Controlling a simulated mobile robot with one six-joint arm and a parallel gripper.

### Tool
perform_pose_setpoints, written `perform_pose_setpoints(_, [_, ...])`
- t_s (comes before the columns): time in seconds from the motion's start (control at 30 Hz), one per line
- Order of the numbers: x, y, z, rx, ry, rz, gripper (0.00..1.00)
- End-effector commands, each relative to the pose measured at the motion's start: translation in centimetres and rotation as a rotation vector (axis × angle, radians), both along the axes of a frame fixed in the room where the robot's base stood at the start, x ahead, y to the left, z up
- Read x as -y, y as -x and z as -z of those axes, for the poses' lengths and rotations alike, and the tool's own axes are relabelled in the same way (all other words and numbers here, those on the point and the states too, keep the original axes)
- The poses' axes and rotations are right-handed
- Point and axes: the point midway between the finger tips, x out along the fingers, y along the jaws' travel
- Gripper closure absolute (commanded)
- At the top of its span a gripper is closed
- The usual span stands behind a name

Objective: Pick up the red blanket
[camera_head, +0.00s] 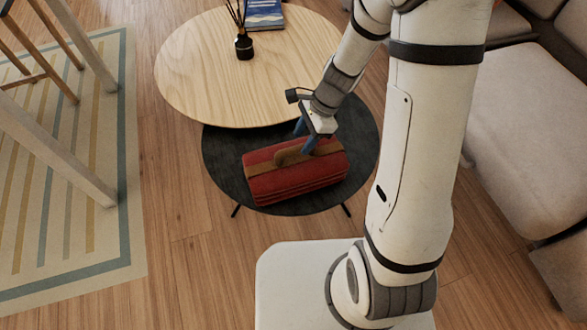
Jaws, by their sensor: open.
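The red blanket (318,176) is a folded or rolled bundle with a brown strap and a strap handle on top. It lies on the low dark round table (225,165) in the camera_head view. My gripper (304,139) is open, with blue fingers pointing down at the blanket's top, by the strap handle. One finger is close to the right end of the handle, and the other is partly hidden behind the gripper body. I cannot tell whether the fingers touch the blanket or the strap.
A higher light wood round table (205,70) overlaps the dark table's back; it bears a black reed diffuser (244,46) and a blue book (264,14). A grey sofa (530,130) stands at right. A striped rug (85,215) and wooden chair legs (60,150) are at left.

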Motion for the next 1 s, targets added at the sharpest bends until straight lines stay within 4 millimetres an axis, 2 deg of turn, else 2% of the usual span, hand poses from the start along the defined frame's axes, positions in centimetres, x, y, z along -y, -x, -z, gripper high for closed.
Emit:
perform_pose_setpoints(0.4, [-2.0, 0.6, 4.9, -0.002, 0.002, -0.003, 0.55])
perform_pose_setpoints(0.67, [-2.1, 0.6, 5.0, 0.0, 0.002, -0.002, 0.56])
perform_pose_setpoints(1.0, [-2.1, 0.6, 5.0, 0.001, 0.002, -0.001, 0.84])
